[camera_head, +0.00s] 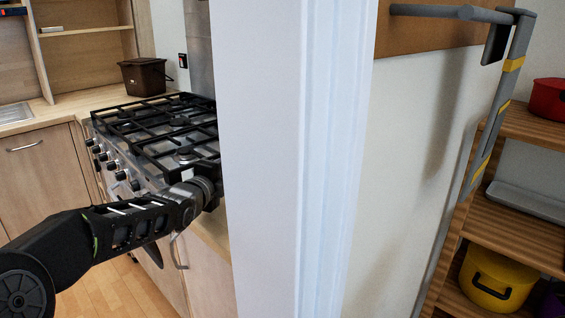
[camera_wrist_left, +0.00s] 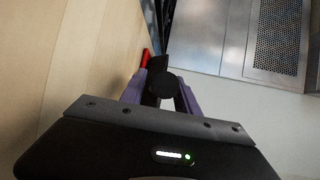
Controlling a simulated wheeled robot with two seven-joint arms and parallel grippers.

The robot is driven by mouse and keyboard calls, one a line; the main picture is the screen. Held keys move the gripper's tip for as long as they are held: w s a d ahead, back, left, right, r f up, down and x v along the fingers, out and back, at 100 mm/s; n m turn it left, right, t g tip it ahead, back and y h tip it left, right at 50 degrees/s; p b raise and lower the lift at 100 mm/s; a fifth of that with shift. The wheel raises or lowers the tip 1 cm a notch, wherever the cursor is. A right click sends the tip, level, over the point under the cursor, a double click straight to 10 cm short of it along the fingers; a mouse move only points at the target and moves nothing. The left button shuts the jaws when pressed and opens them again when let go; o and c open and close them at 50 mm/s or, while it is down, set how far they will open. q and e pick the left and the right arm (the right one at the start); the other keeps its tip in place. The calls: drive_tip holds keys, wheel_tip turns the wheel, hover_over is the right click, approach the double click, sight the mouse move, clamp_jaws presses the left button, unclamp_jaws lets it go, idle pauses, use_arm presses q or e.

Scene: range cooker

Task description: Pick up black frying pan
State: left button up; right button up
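My left arm reaches in from the left in the head view toward the range cooker (camera_head: 165,130). Its wrist is at the front right of the cooker, and its gripper is hidden behind the white post. In the left wrist view, the two purple-grey fingers of my left gripper (camera_wrist_left: 161,95) stand on either side of a dark, round-ended piece (camera_wrist_left: 168,85). I cannot tell whether this is the frying pan's handle or whether the fingers press on it. No whole frying pan can be made out in either view. My right gripper is not in view.
A white post (camera_head: 290,160) fills the middle of the head view and hides the cooker's right side. A dark brown bin (camera_head: 143,77) stands on the counter behind. Wooden shelves (camera_head: 508,228) at the right hold a red pot (camera_head: 548,98) and a yellow pot (camera_head: 497,279).

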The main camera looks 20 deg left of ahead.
use_arm(q)
clamp_jaws()
idle(1.0)
drive_tip(key=shift+r, duration=0.15)
